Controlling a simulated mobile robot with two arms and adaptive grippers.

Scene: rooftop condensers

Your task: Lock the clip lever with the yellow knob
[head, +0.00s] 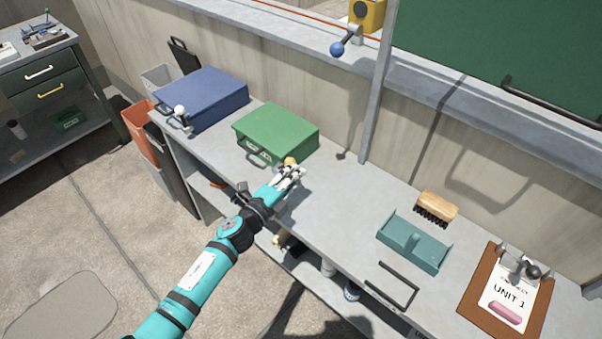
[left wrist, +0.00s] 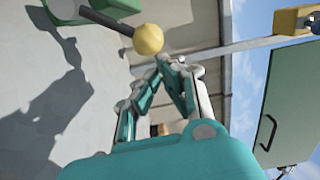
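The lever's yellow knob (head: 290,161) shows at the front right of the green case (head: 276,133) on the grey bench. In the left wrist view the yellow knob (left wrist: 148,39) sits on the end of a dark lever arm (left wrist: 105,20), just beyond my fingertips. My left gripper (head: 296,172) is right beside the knob; in the left wrist view its fingertips (left wrist: 161,67) come together with nothing visible between them. Contact with the knob cannot be told. The gripper hides the lever's base in the head view. My right gripper is in neither view.
A blue case (head: 205,97) with a white-knobbed lever (head: 179,110) stands left. A blue knob (head: 337,48) shows on the ledge behind. A brush (head: 437,207), teal tray (head: 413,241) and clipboard (head: 505,297) lie right. Bench between gripper and tray is clear.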

